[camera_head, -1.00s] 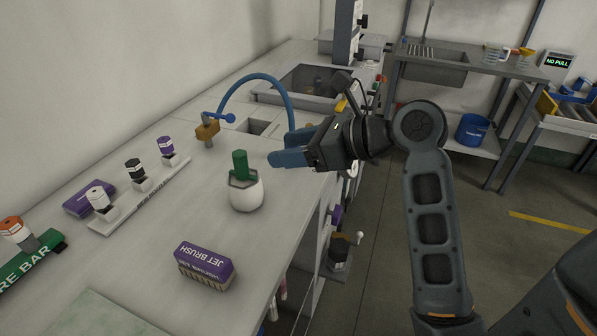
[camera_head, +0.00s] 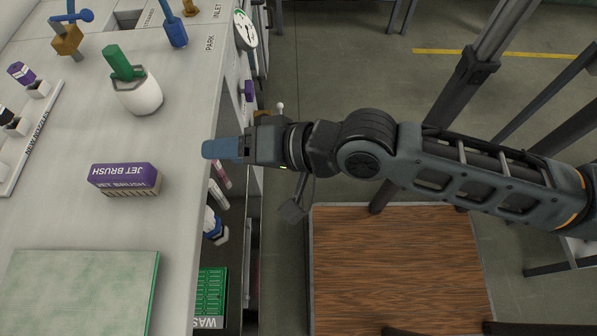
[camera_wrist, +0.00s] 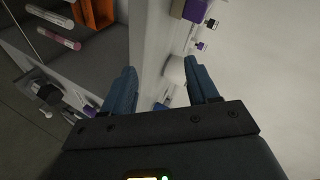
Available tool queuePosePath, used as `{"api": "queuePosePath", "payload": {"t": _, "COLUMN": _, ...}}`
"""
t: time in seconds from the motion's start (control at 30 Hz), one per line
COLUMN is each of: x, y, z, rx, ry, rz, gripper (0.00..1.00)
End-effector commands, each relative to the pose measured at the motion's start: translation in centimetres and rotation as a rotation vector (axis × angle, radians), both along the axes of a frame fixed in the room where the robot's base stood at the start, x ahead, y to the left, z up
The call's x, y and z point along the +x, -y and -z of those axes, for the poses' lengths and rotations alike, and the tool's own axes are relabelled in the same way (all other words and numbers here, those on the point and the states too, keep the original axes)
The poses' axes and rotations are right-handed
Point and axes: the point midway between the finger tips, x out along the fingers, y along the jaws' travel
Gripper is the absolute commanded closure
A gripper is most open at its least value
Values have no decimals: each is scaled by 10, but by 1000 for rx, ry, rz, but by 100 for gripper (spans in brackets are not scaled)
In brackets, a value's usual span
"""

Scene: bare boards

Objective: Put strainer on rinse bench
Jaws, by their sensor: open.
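No strainer can be clearly made out. A printed label that seems to begin "STRAIN" (camera_head: 150,18) lies on the pale workbench (camera_head: 60,220) near the top of the head view, next to an "INLET" label. I cannot tell whether this workbench is the rinse bench; the sink bench at the back of the earlier head view is out of frame now. My gripper (camera_head: 222,149) is at the right edge of the workbench, pointing left, holding nothing. Its two blue fingers stand apart in the wrist view (camera_wrist: 162,85), with the bench edge beyond them.
A purple jet brush (camera_head: 124,178), a white pot with a green top (camera_head: 138,92) and a green-edged mat (camera_head: 80,290) are on the workbench. Bottles (camera_head: 212,222) stand on shelves below. A brown wood-grained surface (camera_head: 395,265) lies below my arm.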

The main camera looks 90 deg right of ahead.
Motion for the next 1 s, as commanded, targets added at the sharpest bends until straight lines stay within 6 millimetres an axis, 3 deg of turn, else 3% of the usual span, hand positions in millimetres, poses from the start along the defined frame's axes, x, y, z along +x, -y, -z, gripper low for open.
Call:
{"api": "queuePosePath", "payload": {"t": 0.03, "x": -18, "y": -13, "z": 1, "rx": -145, "ry": -27, "rz": -83, "gripper": 41}}
{"api": "queuePosePath", "payload": {"t": 0.2, "x": -64, "y": -42, "z": -13, "rx": -640, "ry": -39, "rz": -342, "gripper": 41}}
{"api": "queuePosePath", "payload": {"t": 0.4, "x": -96, "y": -62, "z": -31, "rx": -997, "ry": 0, "rz": -525, "gripper": 41}}
{"api": "queuePosePath", "payload": {"t": 0.57, "x": -102, "y": -66, "z": -37, "rx": -1082, "ry": 14, "rz": -562, "gripper": 41}}
{"api": "queuePosePath", "payload": {"t": 1.0, "x": -101, "y": -66, "z": -37, "rx": -1080, "ry": 14, "rz": -559, "gripper": 41}}
